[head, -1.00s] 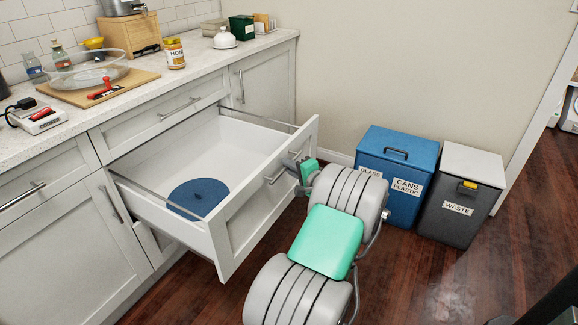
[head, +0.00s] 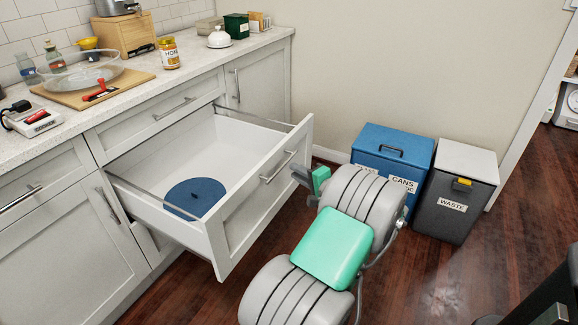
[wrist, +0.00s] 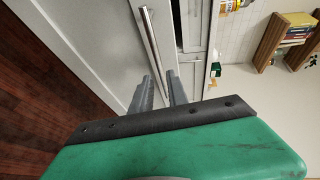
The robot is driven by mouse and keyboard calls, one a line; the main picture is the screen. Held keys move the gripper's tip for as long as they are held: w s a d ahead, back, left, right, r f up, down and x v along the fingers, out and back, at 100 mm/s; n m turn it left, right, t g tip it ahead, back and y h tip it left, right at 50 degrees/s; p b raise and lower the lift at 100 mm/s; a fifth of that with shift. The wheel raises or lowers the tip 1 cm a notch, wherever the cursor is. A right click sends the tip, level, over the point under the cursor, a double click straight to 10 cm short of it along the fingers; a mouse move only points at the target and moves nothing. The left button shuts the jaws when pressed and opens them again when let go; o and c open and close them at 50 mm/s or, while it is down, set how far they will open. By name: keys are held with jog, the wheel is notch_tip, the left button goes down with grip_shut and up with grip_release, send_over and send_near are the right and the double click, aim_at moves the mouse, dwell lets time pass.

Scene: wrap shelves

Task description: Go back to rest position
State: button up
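My gripper (wrist: 160,92) shows in the wrist view with its two fingers parted and nothing between them. It faces the front of the open drawer, whose bar handle (wrist: 150,38) lies beyond the fingertips. In the head view the gripper is partly hidden behind my arm, just right of the drawer front, apart from the handle (head: 278,167). The white drawer (head: 240,225) is pulled out, and a round blue lid-like disc (head: 196,197) lies inside it.
A blue bin (head: 394,165) and a grey waste bin (head: 455,195) stand against the wall, right of my arm. The counter (head: 200,62) holds a glass dish (head: 82,77), a jar (head: 168,54) and other items. Wood floor (head: 445,280) is free at the right.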

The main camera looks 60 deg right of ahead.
jog(key=shift+s+a, duration=0.15)
jog(key=shift+s, duration=0.25)
